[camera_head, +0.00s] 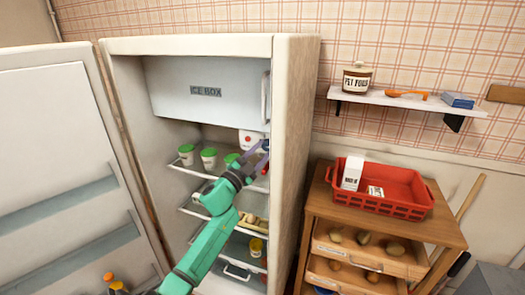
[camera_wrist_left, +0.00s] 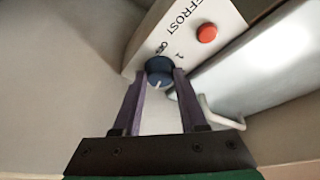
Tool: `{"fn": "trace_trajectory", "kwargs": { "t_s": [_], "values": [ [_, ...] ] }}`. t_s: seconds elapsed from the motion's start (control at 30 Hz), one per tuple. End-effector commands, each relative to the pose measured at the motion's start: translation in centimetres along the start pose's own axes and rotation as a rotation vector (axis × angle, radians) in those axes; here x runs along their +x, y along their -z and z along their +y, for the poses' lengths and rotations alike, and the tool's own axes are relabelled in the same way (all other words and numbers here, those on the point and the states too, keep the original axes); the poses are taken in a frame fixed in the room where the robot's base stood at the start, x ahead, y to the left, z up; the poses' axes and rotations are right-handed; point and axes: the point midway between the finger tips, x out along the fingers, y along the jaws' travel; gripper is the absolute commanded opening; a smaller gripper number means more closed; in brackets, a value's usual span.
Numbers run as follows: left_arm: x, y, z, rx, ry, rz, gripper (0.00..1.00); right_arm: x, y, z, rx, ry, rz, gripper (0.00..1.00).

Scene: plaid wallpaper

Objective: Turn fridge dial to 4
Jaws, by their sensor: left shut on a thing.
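The fridge dial (camera_wrist_left: 158,66) is a round dark blue knob with a short white mark, on a white control box (camera_wrist_left: 185,30) lettered "DEFROST", "OFF" and "1". In the left wrist view the white mark is on the lower side of the dial, away from the lettering; any other numbers are hidden. My left gripper (camera_wrist_left: 161,75) is shut on the dial, with one purple finger on each side. In the head view my left gripper (camera_head: 262,150) reaches into the open fridge below the ice box, by the control box (camera_head: 249,138). My right gripper is not in view.
The fridge door (camera_head: 60,170) stands open at the left. The ice box (camera_head: 205,90) is closed above. Green-lidded tubs (camera_head: 208,158) stand on the upper shelf near my arm. A wooden cabinet (camera_head: 385,225) with a red basket (camera_head: 385,192) stands right of the fridge.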

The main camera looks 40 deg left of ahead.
Motion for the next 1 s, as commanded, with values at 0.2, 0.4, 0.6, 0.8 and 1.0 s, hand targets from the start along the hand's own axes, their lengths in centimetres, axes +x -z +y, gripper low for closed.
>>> {"fn": "trace_trajectory", "kwargs": {
  "t_s": [0.2,0.4,0.6,0.8,1.0],
  "values": [
    [-0.03,-0.09,0.08,0.032,-0.016,-0.002,0.00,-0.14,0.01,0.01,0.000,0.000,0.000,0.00],
    [-0.03,-0.10,0.10,0.036,-0.017,-0.002,0.00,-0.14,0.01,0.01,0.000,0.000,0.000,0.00],
    [-0.04,-0.11,0.10,0.035,-0.017,-0.003,0.53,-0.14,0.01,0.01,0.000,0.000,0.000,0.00],
    [-0.02,-0.06,0.04,0.035,-0.016,-0.002,0.72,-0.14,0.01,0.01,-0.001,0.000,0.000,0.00],
    [-0.21,-0.08,0.05,0.035,-0.016,-0.001,0.72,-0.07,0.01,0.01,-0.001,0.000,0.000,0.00]
  ]
}}
